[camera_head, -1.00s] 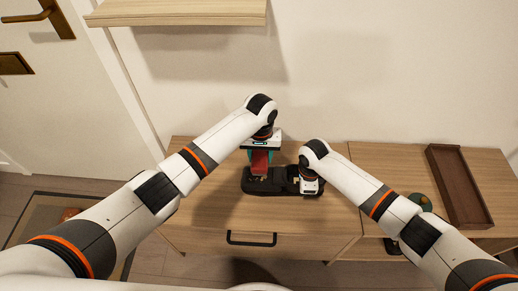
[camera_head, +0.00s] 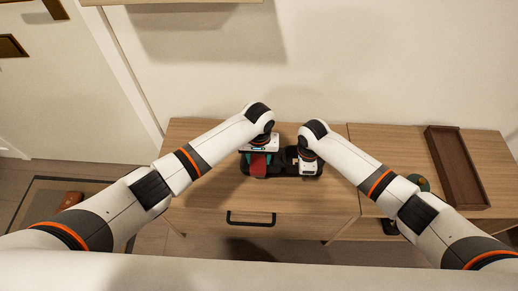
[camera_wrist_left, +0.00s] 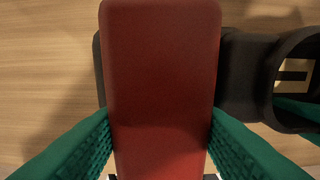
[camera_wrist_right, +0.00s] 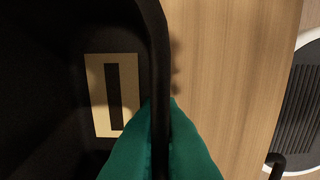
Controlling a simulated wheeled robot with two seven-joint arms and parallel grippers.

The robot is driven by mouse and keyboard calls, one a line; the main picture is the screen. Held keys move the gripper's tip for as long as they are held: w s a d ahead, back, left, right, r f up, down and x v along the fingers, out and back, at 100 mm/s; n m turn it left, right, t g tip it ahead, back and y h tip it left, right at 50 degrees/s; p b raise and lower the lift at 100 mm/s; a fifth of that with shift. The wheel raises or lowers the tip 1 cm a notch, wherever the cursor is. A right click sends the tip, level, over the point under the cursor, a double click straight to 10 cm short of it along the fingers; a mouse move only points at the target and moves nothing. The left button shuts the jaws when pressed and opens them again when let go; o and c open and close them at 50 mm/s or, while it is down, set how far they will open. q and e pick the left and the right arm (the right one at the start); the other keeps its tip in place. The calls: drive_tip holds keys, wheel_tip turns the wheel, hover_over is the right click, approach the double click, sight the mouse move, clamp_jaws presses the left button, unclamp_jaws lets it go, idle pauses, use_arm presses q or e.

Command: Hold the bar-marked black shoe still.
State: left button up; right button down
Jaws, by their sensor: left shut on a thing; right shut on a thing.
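The black shoe (camera_head: 283,172) lies on the wooden cabinet top, partly hidden by my grippers. Its tan label with a black bar shows inside the opening in the right wrist view (camera_wrist_right: 113,95). My right gripper (camera_wrist_right: 161,125) is shut on the shoe's rim, the black wall between its green fingertips. My left gripper (camera_head: 259,160) is shut on a red block-like thing (camera_wrist_left: 162,75), held between its green fingers over the left part of the shoe. The underside of the red thing is hidden, so I cannot tell whether it touches the shoe.
A long dark brown tray (camera_head: 456,168) lies on the right of the wooden top (camera_head: 200,190). A small round greenish thing (camera_head: 420,183) is near my right forearm. The wall stands close behind. A drawer handle (camera_head: 251,219) is at the front. A mat (camera_head: 33,205) lies on the floor at left.

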use_arm(q)
drive_tip(key=w, duration=0.4)
drive_tip(key=shift+w+d, duration=0.1)
drive_tip(key=shift+d, duration=0.25)
drive_tip(key=shift+s+a, duration=0.1)
drive_tip(key=shift+s, duration=1.9)
drive_tip(key=shift+w+r, duration=0.2)
drive_tip(key=shift+w, duration=0.05)
drive_tip(key=shift+w+f, duration=0.2)
drive_tip(key=shift+w, duration=0.2)
drive_tip(key=shift+w+r, duration=0.1)
drive_tip(key=shift+w, duration=1.3)
drive_tip(key=shift+s+r, duration=0.1)
drive_tip(key=shift+r, duration=3.9)
drive_tip(key=shift+a+f, duration=0.2)
drive_tip(key=shift+a, duration=0.05)
